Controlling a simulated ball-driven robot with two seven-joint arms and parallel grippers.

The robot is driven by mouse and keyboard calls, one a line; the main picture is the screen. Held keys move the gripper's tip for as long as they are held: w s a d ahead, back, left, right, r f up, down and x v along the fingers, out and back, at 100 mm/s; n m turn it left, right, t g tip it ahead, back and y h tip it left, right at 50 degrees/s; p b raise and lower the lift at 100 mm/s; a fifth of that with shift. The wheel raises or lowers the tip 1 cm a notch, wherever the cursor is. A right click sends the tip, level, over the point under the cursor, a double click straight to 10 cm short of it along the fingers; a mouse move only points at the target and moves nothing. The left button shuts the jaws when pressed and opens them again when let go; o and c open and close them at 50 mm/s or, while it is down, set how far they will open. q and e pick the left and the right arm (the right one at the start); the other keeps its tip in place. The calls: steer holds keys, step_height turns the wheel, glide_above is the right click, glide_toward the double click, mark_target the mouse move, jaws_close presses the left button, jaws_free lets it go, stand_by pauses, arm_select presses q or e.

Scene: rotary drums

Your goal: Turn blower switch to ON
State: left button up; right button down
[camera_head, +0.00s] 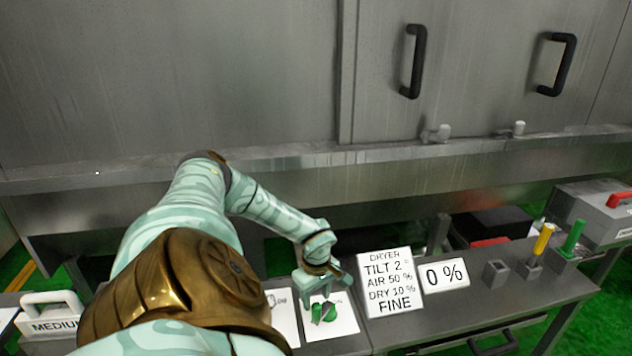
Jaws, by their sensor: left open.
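A green switch knob (325,313) sits on a white label card (345,318) on the grey bench, at the lower middle. My left gripper (322,297) points down over the card, right at the knob, and partly hides it. Its jaws are open; I cannot tell whether they touch the knob. The lettering on this card is mostly hidden, so I cannot read the switch position. Another white card (283,316) lies just left, partly behind my left arm. My right gripper is not in view.
A dryer sign (389,282) and a "0 %" sign (445,274) stand right of the gripper. Yellow (543,238) and green (573,238) handles rise farther right. A "MEDIUM" block (52,315) is at left. The steel machine wall (270,80) fills the back.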

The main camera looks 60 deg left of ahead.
arm_select(q)
step_height(320, 180, up, 10)
steer(key=shift+r+p, duration=0.15)
steer(key=shift+p, duration=0.15)
steer(key=shift+d, duration=0.1)
stand_by(0.3)
